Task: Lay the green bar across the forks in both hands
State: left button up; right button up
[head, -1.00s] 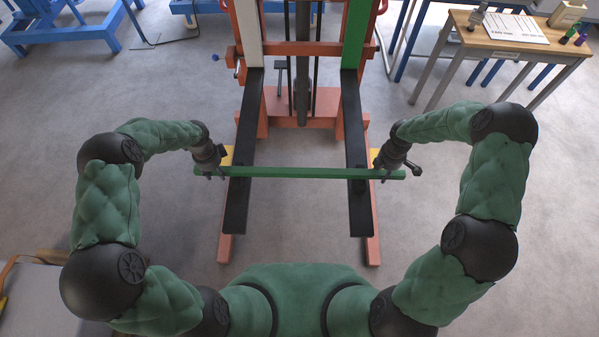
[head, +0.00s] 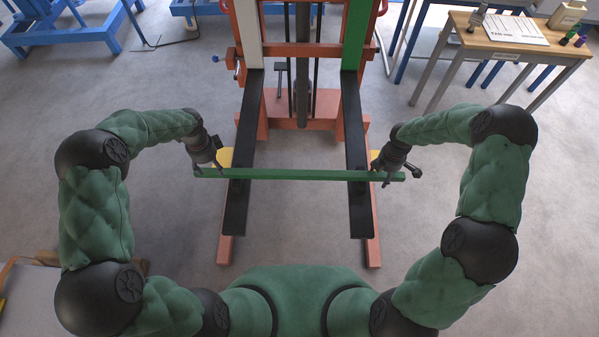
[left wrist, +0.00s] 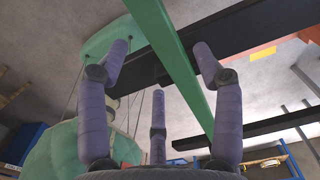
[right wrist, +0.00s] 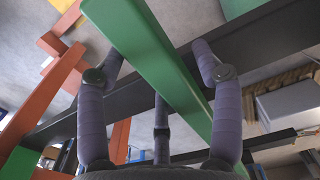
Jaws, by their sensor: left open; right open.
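The long green bar (head: 300,174) lies crosswise over both black forks, the left fork (head: 236,208) and the right fork (head: 361,210). Its ends stick out past the outer sides of the forks. My left gripper (head: 217,172) is open at the bar's left end; in the left wrist view the bar (left wrist: 172,55) runs between its spread fingers. My right gripper (head: 381,180) is open near the bar's right end; in the right wrist view the bar (right wrist: 150,55) also passes between its spread fingers. Whether the bar touches both forks fully is hard to tell.
The orange stacker frame (head: 300,110) stands behind the forks, with orange legs on the floor. A wooden table (head: 515,45) with papers and bottles stands at the back right. A blue frame (head: 60,30) is at the back left. The floor between the forks is clear.

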jog(key=shift+r, duration=0.15)
pick_arm(q)
notch_tip(320, 180, up, 6)
pick_arm(e)
notch_tip(320, 180, up, 12)
jog(key=shift+f, duration=0.2)
dwell(0.3)
dwell(0.5)
